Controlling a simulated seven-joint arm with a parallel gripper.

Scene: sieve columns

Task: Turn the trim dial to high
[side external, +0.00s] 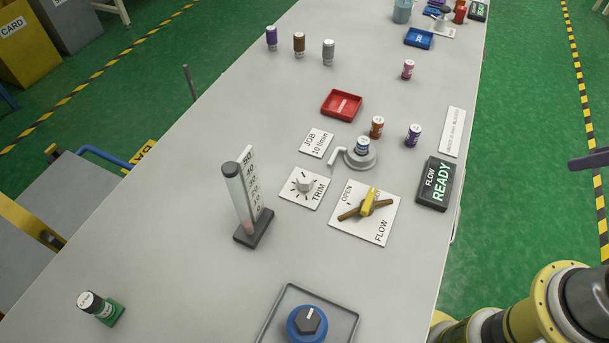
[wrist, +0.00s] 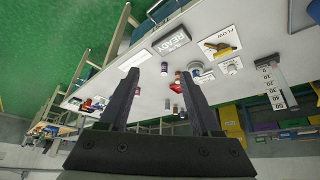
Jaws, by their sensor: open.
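The trim dial (side external: 305,186) is a small light-grey knob on a white plate marked TRIM, with dark tick marks around it, in the middle of the table in the side view. Its pointer setting is too small to read. In the wrist view a small white plate (wrist: 231,66) beside the FLOW plate appears to be the trim plate. My gripper (wrist: 160,72) is open and empty, its two dark fingers well apart. It is away from the dial, which lies to the right of the fingers in the wrist view.
The yellow FLOW handle (side external: 368,201) sits beside the dial. A gauge column (side external: 240,200) stands left of it, a round holder with a vial (side external: 362,150) behind. Also around are a JOB card (side external: 316,143), a READY display (side external: 435,184), a red tray (side external: 342,105) and a blue knob (side external: 307,322).

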